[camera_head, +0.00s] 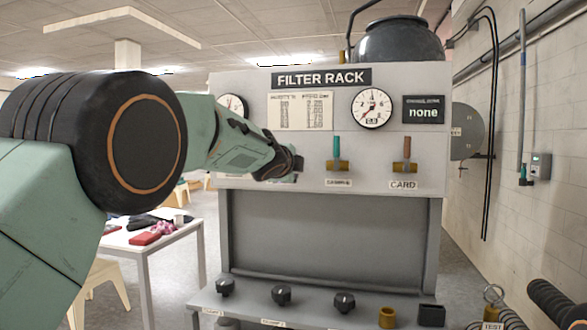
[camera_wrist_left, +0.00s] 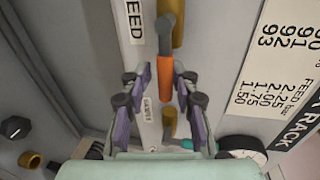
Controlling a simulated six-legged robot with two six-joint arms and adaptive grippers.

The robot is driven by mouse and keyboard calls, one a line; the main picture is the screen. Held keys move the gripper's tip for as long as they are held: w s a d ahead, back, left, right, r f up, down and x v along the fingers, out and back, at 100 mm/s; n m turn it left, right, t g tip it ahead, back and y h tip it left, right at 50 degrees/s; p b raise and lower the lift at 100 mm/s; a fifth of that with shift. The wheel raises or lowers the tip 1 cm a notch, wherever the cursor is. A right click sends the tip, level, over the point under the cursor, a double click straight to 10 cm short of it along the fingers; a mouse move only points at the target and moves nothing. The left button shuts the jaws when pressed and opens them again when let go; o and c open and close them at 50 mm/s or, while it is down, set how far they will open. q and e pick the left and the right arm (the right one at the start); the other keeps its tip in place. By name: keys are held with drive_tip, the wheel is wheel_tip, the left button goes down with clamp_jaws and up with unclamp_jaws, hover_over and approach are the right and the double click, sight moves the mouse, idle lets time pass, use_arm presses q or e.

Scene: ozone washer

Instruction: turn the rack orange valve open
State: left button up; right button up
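In the left wrist view, an orange valve handle (camera_wrist_left: 166,72) with a grey section stands in front of a brass body (camera_wrist_left: 178,22), near a label reading FEED. My left gripper (camera_wrist_left: 163,95) is open, with a finger on each side of the orange handle. Gaps show between fingers and handle; contact in depth cannot be told. In the head view, my left gripper (camera_head: 290,168) is at the left of the filter rack (camera_head: 390,210) front and hides this valve. My right gripper is not in view.
To the right of my left gripper are a teal-handled valve (camera_head: 336,148) and a brown-handled valve (camera_head: 407,148), both upright. Black knobs (camera_head: 344,302) line the rack's lower ledge. A white table (camera_head: 165,237) stands at left. A dark tank (camera_head: 400,40) sits on top.

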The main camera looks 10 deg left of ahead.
use_arm(q)
drive_tip(key=shift+o, duration=0.8)
drive_tip(key=shift+r, duration=0.15)
drive_tip(key=shift+w, duration=0.2)
